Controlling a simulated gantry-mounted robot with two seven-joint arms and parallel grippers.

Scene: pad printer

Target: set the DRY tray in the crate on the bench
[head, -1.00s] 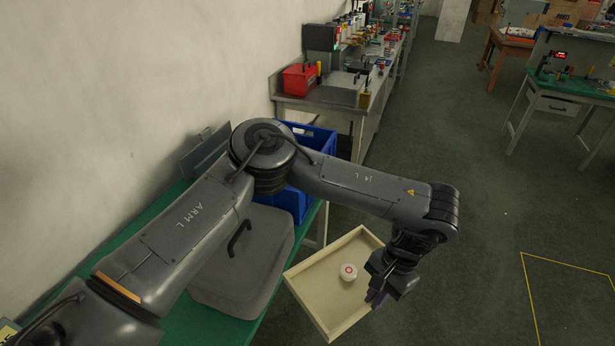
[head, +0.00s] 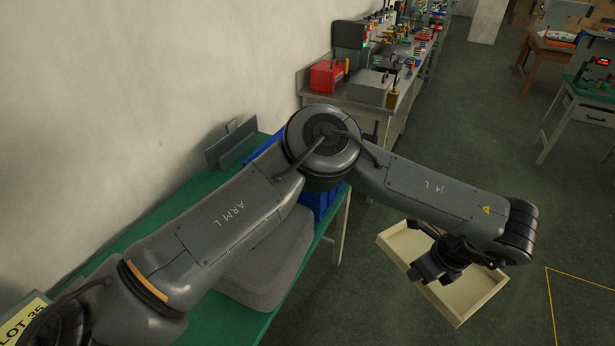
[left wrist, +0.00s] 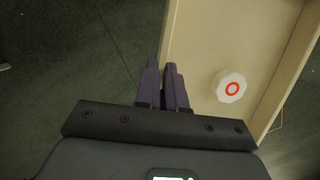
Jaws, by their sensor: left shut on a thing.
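The tray (head: 402,246) is pale, shallow and square-edged, and hangs over the floor to the right of the bench. My left gripper (head: 420,274) is at its near side, partly covering it. In the left wrist view, the two dark fingers (left wrist: 164,84) are shut on the tray's wall. A white round piece with a red ring (left wrist: 229,86) lies inside the tray (left wrist: 292,52). No DRY label is readable. The blue crate (head: 321,201) stands on the green-topped bench (head: 140,236), mostly hidden behind my left arm. My right gripper is out of view.
A grey case (head: 265,268) sits on the bench in front of the crate, partly under my arm. A grey panel (head: 230,145) stands by the wall. A further bench holds a red box (head: 326,75) and a grey box (head: 370,88). The floor to the right is open.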

